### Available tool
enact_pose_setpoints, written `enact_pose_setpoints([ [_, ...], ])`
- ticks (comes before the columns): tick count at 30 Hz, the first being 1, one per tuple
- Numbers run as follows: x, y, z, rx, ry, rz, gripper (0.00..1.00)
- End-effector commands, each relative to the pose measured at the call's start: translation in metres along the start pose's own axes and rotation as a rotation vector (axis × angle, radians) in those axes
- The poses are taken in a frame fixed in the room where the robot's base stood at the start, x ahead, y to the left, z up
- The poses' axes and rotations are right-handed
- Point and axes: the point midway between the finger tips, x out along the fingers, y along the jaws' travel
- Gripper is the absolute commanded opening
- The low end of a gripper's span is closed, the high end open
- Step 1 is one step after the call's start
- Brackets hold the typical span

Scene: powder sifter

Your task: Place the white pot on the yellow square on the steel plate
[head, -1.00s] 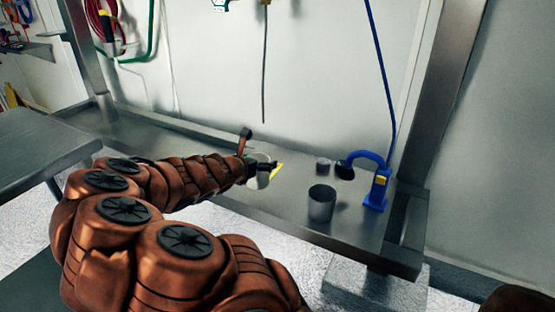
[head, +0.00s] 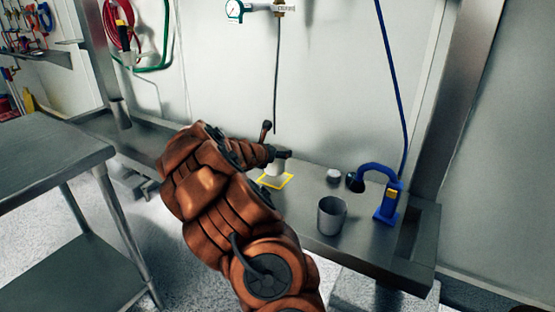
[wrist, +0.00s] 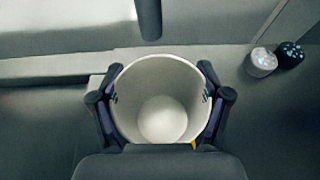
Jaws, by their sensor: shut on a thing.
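My gripper (head: 282,154) is shut on the white pot (head: 275,169). In the wrist view the fingers of my gripper (wrist: 160,100) press on both sides of the pot (wrist: 160,75), which is open at the top and looks empty. In the wrist view only a yellow speck (wrist: 194,145) shows below the pot's rim.
A grey cup (head: 331,216) stands to the right of the square. A steel table (head: 45,150) stands at the left.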

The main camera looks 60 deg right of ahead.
Motion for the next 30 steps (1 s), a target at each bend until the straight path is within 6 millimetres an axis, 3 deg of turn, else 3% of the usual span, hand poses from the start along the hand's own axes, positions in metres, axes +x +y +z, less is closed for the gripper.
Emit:
enact_pose_setpoints([
  [5,0.006,0.002,0.001,0.000,-0.003,-0.001,0.42],
  [14,0.018,0.001,-0.029,-0.002,-0.003,-0.001,0.42],
  [26,0.019,0.001,-0.033,0.000,-0.003,-0.002,0.42],
  [27,0.019,0.001,-0.033,0.000,-0.003,-0.001,0.80],
  [30,0.019,0.001,-0.033,0.000,-0.003,-0.002,0.90],
])
